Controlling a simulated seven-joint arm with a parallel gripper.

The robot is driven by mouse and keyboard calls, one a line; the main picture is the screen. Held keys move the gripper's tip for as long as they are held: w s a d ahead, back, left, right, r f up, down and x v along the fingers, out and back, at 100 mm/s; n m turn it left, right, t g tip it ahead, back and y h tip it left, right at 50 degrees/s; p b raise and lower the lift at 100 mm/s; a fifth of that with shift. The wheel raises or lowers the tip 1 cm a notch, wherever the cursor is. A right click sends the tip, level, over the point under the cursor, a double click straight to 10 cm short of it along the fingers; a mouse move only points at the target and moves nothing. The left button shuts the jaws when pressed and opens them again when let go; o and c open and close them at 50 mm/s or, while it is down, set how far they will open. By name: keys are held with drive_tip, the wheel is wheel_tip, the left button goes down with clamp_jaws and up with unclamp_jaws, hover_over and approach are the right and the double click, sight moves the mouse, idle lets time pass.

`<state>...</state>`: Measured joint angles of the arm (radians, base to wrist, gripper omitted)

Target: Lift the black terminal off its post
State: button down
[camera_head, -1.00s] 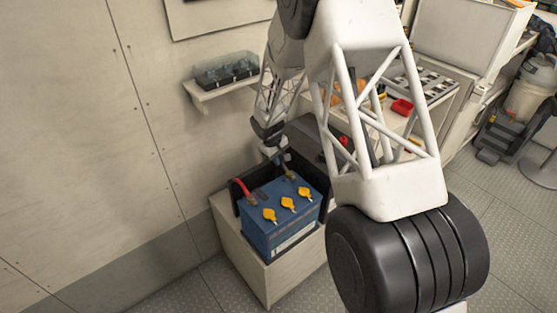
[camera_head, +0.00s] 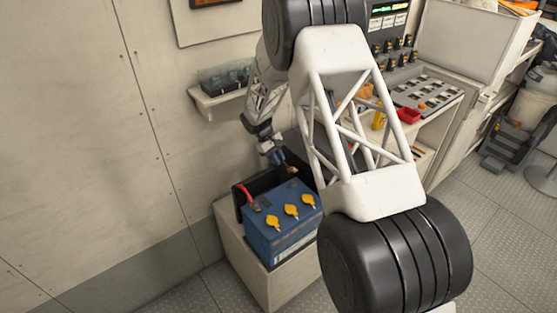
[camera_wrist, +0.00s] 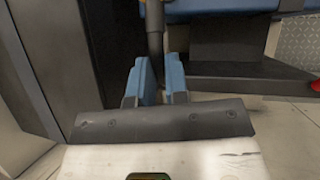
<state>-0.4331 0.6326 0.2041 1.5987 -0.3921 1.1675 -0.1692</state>
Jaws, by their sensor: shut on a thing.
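The blue battery (camera_head: 290,238) sits in an open black box on a pale stand, with yellow caps (camera_head: 291,211) on top. A red cable (camera_head: 246,194) runs to its left post. My gripper (camera_head: 283,162) is above the battery's back edge, shut on the black terminal (camera_head: 292,170), which looks raised above the battery top. In the wrist view, my gripper's blue fingers (camera_wrist: 157,80) stand on either side of a dark cable (camera_wrist: 155,42). The fingers hide most of the terminal, and the bare post is too small to make out.
A wall shelf (camera_head: 218,103) with a clear-lidded block is left of my forearm. A workbench with a red tray (camera_head: 408,115) and a slotted panel stands behind my arm to the right. The wall is close on the left; open floor lies at the front right.

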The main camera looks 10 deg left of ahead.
drive_tip(key=c, duration=1.1)
unclamp_jaws()
drive_tip(key=shift+s+d+t+y, duration=0.15)
drive_tip(key=shift+d+t+y, duration=0.05)
drive_tip(key=shift+t+y, duration=0.1)
drive_tip(key=shift+s+d+f+t+y, duration=0.5)
drive_tip(key=shift+t+y, duration=0.4)
drive_tip(key=shift+s+d+f+m+t+y, duration=0.15)
drive_tip(key=shift+s+d+f+t+y, duration=0.1)
drive_tip(key=shift+t+y, duration=0.2)
drive_tip(key=shift+s+d+f+m+t+y, duration=0.1)
drive_tip(key=shift+s+f+m+t+y, duration=0.1)
drive_tip(key=shift+t+y, duration=0.25)
wheel_tip(320, 180, up, 8)
drive_tip(key=s, duration=0.1)
drive_tip(key=shift+s+d+r+m, duration=0.5)
drive_tip(key=shift+s+d+r, duration=1.6)
drive_tip(key=shift+r, duration=0.8)
drive_tip(key=shift+s+d+r+m, duration=0.55)
drive_tip(key=shift+s+d+r, duration=1.55)
drive_tip(key=shift+r, duration=0.85)
drive_tip(key=shift+s+d+r+m, duration=0.5)
drive_tip(key=shift+s+d+r, duration=1.2)
drive_tip(key=shift+d+r, duration=0.95)
